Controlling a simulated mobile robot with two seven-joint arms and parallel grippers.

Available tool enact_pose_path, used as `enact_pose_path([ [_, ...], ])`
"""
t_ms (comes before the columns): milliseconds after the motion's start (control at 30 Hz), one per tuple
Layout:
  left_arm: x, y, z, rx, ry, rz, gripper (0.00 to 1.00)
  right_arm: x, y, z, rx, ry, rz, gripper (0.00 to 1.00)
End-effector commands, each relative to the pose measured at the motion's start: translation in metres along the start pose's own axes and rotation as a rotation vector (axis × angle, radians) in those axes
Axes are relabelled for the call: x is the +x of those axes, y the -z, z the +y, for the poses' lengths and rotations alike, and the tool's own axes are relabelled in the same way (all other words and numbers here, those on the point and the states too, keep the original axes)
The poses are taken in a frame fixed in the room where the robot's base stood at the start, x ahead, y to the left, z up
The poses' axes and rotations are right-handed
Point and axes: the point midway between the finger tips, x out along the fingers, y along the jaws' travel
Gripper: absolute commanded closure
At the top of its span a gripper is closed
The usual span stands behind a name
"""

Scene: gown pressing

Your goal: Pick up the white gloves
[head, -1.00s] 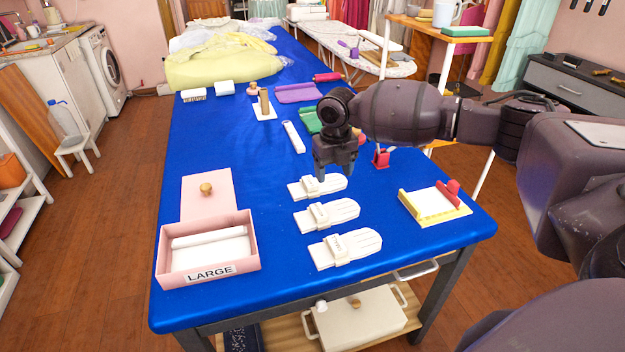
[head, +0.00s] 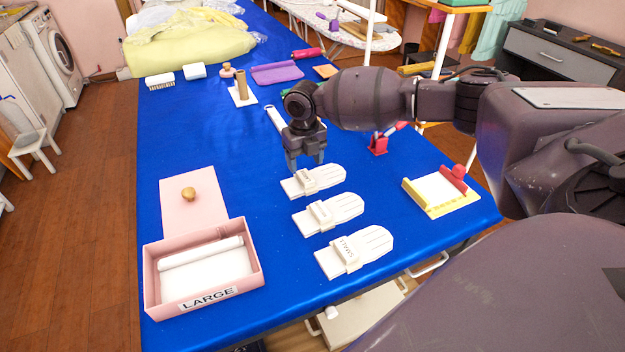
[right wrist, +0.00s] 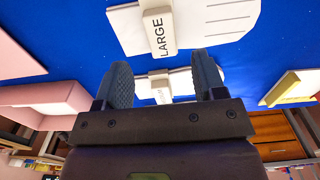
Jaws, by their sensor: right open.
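Three pairs of white gloves lie flat in a column on the blue table: the far pair (head: 325,177), the middle pair (head: 345,208) and the near pair (head: 372,243). Each has a white labelled band around it. The near pair's label seems to read SMALL. In the right wrist view, a band reading LARGE lies around one white pair (right wrist: 215,22), and another pair (right wrist: 182,82) shows partly between the fingers. My right gripper (head: 306,163) is open and empty, pointing down just above the far pair's back edge. Its fingers also show in the right wrist view (right wrist: 165,82). My left gripper is out of view.
A pink box (head: 250,281) labelled LARGE, holding a white roll, stands at the near left, with a pink knobbed panel (head: 205,212) behind it. A yellow-edged tray (head: 428,208) lies to the right. Blue table is clear between box and gloves.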

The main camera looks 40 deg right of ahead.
Motion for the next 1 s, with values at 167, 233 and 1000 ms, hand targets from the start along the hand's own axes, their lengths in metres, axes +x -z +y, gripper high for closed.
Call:
enact_pose_path([
  [167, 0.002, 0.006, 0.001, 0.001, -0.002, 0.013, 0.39, 0.009, -0.001, 0.000, 0.000, 0.000, -0.001, 0.36],
  [233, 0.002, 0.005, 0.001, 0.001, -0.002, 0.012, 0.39, 0.016, -0.001, -0.001, -0.001, 0.000, 0.001, 0.36],
  [1000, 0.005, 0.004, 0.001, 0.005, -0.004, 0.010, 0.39, 0.055, -0.003, -0.003, 0.001, 0.000, -0.002, 0.70],
])
